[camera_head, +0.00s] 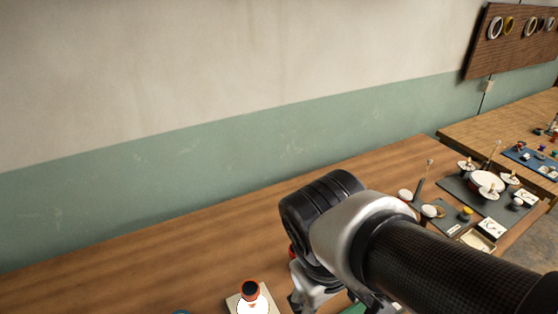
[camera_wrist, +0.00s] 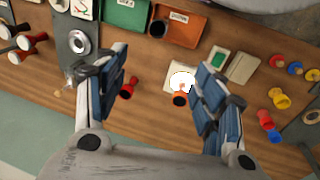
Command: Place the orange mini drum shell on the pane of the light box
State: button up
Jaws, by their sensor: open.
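The orange drum shell (camera_head: 250,291), with a dark open end, appears upright at the bright white pane (camera_head: 262,307) of the light box (camera_head: 232,302), at the bottom of the head view. In the wrist view the shell (camera_wrist: 180,100) overlaps the lower edge of the round pane (camera_wrist: 176,77) on the pale square light box (camera_wrist: 167,70). Whether its base rests fully on the pane is unclear. My gripper (camera_wrist: 166,62) is open and empty above the table. The shell shows between its fingers, nearer the right one, apparently apart from both. My arm hides part of the table in the head view.
In the wrist view, a red piece (camera_wrist: 129,89) lies near the left finger. Green (camera_wrist: 125,14) and orange (camera_wrist: 180,28) trays are at the top. Yellow (camera_wrist: 281,99) and blue-red pieces are at the right. A grey board (camera_wrist: 75,65) is at the left.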

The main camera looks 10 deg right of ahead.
jog(key=r+m+t, duration=0.1)
jog(key=s+r+m+t+y, duration=0.1)
jog(key=r+m+t, duration=0.1)
jog(key=shift+s+d+r+t+y, duration=0.15)
jog(key=shift+s+r+t+y, duration=0.15)
jog(key=shift+y, duration=0.1)
